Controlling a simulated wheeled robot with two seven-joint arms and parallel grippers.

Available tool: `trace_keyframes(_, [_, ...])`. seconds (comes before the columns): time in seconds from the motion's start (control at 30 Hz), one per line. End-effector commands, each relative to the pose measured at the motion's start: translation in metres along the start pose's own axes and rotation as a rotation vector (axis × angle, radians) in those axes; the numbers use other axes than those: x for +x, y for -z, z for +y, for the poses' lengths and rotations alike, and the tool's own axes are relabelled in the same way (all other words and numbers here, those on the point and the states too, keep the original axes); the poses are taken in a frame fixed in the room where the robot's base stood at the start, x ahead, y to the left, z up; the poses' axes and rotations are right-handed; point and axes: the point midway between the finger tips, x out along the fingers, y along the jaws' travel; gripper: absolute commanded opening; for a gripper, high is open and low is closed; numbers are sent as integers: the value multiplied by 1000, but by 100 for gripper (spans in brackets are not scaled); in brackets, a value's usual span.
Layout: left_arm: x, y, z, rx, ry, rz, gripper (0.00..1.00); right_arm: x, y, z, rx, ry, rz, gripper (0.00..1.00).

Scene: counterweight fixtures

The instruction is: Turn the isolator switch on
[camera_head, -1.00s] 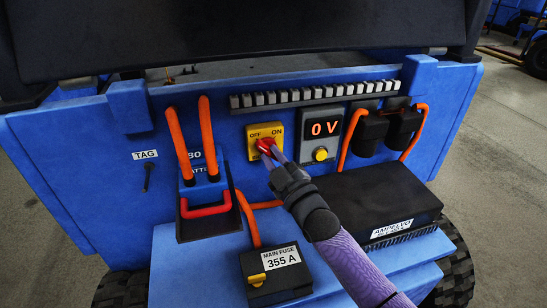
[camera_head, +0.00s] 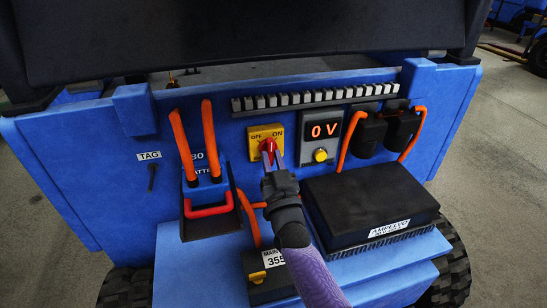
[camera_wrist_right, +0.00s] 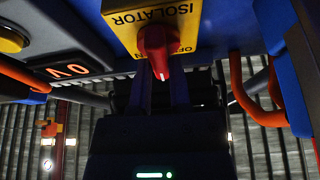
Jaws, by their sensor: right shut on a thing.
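The isolator switch is a yellow plate (camera_head: 257,132) with OFF at top left and ON at top right, and a red knob (camera_head: 268,146) in its middle. My right gripper (camera_head: 272,160) is shut on the red knob. In the right wrist view the plate (camera_wrist_right: 185,28) appears upside down, and the knob (camera_wrist_right: 154,42) sits between my fingers (camera_wrist_right: 163,88). The knob's white mark points between the ON and OFF labels, roughly midway. The voltage display (camera_head: 324,130) reads 0 V. My left gripper is not in view.
Battery connectors with orange cables (camera_head: 208,140) and a red handle (camera_head: 208,208) are left of the switch. A black box (camera_head: 370,200) is on the blue ledge at right. The main fuse block (camera_head: 262,275) lies partly behind my arm. Black plugs (camera_head: 385,132) are at upper right.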

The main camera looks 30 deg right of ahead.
Motion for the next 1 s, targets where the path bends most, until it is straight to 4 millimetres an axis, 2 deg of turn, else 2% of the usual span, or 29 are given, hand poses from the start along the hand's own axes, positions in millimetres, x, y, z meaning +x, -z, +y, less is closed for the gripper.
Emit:
trace_keyframes(0.6, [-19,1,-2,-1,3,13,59,0,1,-3,500,-207,-4,0])
trace_keyframes(1.0, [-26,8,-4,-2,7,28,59,0,1,-3,665,-277,-3,0])
